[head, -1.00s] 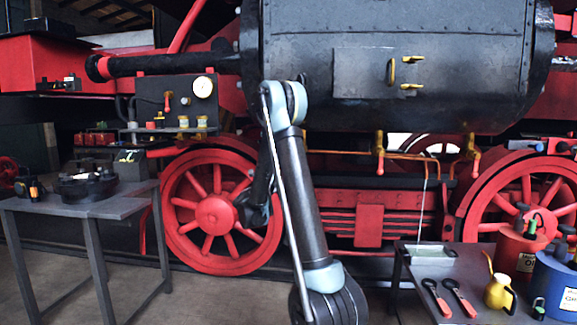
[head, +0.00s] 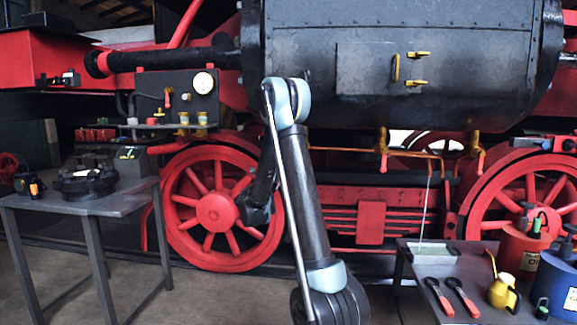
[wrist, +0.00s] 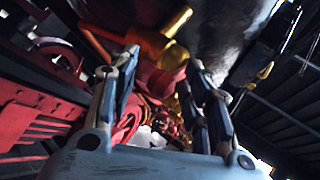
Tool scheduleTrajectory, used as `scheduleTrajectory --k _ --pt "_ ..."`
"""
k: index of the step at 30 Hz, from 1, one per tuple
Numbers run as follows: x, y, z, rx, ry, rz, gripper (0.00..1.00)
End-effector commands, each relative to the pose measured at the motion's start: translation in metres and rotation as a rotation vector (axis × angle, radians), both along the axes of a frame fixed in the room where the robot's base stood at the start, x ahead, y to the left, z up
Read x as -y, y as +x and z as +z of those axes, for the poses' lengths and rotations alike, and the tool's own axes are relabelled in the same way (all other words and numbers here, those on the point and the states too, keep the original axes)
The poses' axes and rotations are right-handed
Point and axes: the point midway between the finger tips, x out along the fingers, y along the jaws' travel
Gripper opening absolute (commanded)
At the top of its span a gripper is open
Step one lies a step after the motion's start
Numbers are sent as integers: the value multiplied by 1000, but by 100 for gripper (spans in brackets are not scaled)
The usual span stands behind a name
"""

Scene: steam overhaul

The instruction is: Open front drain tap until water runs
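Two brass drain taps with red handles hang under the black cylinder in the head view, a left one (head: 383,142) and a right one (head: 477,148). I cannot tell which is the front one. My gripper (wrist: 163,65) is open in the wrist view. A red handle (wrist: 158,82) and a brass tap body (wrist: 177,22) show between and beyond its fingers; contact cannot be told. In the head view my arm partly hides the gripper. A thin pale line (head: 426,210), water or cord, runs from a copper pipe (head: 405,154) down to a tray (head: 440,257).
Red wheels (head: 215,210) stand behind my arm. A grey table (head: 110,205) is at left. A low table at right carries red-handled tools (head: 450,297), a yellow can (head: 502,292) and drums (head: 555,285). The cylinder underside (wrist: 225,35) is close above my gripper.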

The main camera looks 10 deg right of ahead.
Motion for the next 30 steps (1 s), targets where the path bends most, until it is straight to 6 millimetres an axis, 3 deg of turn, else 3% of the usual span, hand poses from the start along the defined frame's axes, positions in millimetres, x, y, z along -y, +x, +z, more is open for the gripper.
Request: scheduleTrajectory --k 5,18,30 --pt "-14 -5 -11 1 0 2 44" --pt "-72 -31 -57 -1 0 2 44" --pt "-87 -39 -70 -2 0 -2 44"
